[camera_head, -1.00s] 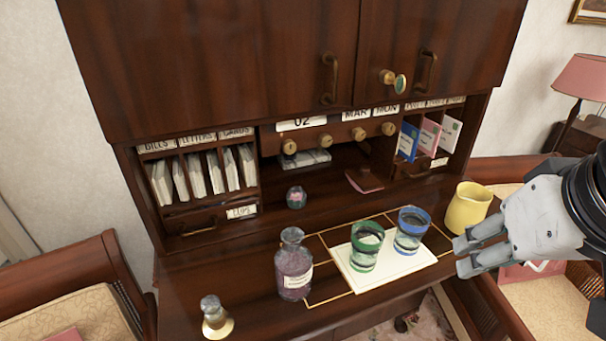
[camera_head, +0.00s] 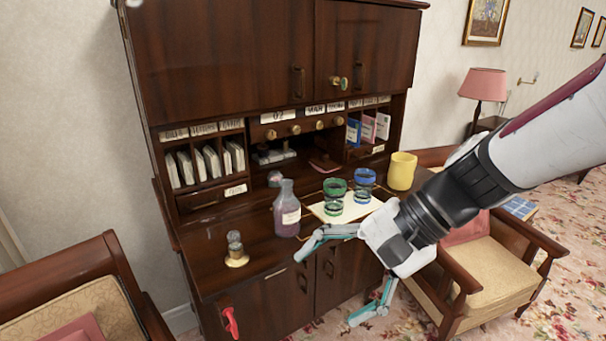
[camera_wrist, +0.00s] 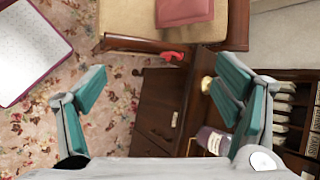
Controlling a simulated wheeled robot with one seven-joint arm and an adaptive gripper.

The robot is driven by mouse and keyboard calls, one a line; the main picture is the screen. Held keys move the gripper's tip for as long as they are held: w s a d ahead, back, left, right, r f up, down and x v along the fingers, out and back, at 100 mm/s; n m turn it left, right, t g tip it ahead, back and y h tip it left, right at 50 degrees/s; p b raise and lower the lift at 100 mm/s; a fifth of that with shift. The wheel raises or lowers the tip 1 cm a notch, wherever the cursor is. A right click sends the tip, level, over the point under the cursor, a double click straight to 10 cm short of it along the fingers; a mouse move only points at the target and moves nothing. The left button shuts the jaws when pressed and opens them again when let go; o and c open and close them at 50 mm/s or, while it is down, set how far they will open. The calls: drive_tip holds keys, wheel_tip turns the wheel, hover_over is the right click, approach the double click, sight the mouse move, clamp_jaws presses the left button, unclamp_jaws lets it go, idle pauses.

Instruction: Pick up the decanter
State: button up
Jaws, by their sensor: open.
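The decanter (camera_head: 286,212) is a clear glass bottle with purple contents and a pale label. It stands upright on the desk top, left of the two glasses. In the wrist view the decanter (camera_wrist: 208,140) shows at the lower right, partly hidden behind one finger. My gripper (camera_head: 338,279) is open and empty in front of the desk, to the right of the decanter and apart from it. In the wrist view its two teal-padded fingers (camera_wrist: 165,92) are spread wide, with the desk front and floor seen between them.
A green glass (camera_head: 335,190) and a blue glass (camera_head: 364,180) stand on a pale mat right of the decanter. A yellow pitcher (camera_head: 401,171) is farther right. A small brass-based stopper-like object (camera_head: 236,255) stands to the left. Chairs flank the desk (camera_head: 205,270).

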drive_tip(key=w+a+f+m+y, duration=0.2)
drive_tip(key=w+a+m+y, duration=0.15)
drive_tip(key=w, duration=0.25)
drive_tip(key=m+t+y+b, duration=0.2)
drive_tip(key=m+t+b, duration=0.1)
drive_tip(key=m+t, duration=1)
approach(296, 215)
drive_tip(key=r+m+g, duration=0.1)
drive_tip(key=m+g, duration=0.1)
drive_tip(key=x, duration=0.8)
drive_tip(key=shift+w+d, duration=0.15)
drive_tip(key=shift+w, duration=0.3)
drive_tip(key=shift+p+x, duration=0.45)
drive_tip(key=shift+x, duration=2.15)
drive_tip(key=shift+w+d, duration=0.1)
drive_tip(key=shift+d, duration=0.05)
drive_tip(key=c, duration=1.6)
drive_tip(key=shift+r, duration=0.15)
drive_tip(key=c, duration=0.3)
